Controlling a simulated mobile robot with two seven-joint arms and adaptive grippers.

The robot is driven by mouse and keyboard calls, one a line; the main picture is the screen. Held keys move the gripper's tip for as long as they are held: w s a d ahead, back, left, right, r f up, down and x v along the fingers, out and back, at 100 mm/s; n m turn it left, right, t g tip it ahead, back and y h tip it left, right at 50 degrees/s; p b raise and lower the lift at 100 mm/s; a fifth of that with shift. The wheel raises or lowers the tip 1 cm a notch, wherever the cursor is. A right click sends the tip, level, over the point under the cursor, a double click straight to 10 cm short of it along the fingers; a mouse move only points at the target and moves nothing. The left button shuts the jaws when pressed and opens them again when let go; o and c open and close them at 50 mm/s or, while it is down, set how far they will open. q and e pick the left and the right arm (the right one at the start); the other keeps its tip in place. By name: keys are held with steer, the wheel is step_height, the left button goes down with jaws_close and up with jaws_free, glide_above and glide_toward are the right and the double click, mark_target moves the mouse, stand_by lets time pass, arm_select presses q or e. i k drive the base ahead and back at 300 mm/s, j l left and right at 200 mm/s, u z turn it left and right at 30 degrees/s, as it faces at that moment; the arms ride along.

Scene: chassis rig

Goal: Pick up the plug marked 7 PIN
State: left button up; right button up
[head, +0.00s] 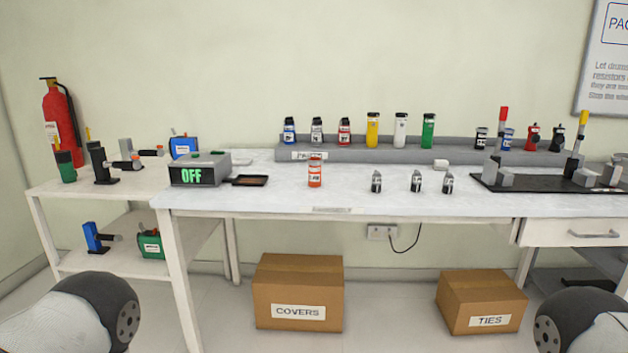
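I cannot make out which item is marked 7 PIN; the small labels are too small to read. Three small dark items with pale labels stand apart on the white bench, a left one (376,182), a middle one (416,181) and a right one (448,183). An orange labelled cylinder (315,172) stands to their left. Several labelled pieces stand on the grey rack behind, including a blue one (289,131), a grey one (317,130) and a red one (344,132). Neither gripper is in view; only parts of my arms show at the lower corners.
A box reading OFF (199,170) and a dark tray (250,181) are at the bench's left. A black fixture board (545,184) fills its right. The bench front (340,202) is mostly clear. Boxes marked COVERS (298,290) and TIES (482,300) sit on the floor.

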mark_target(449, 179)
steer(key=i+l, duration=0.1)
steer(key=l, duration=0.6)
steer(key=i+l, duration=0.1)
steer(key=l, duration=0.6)
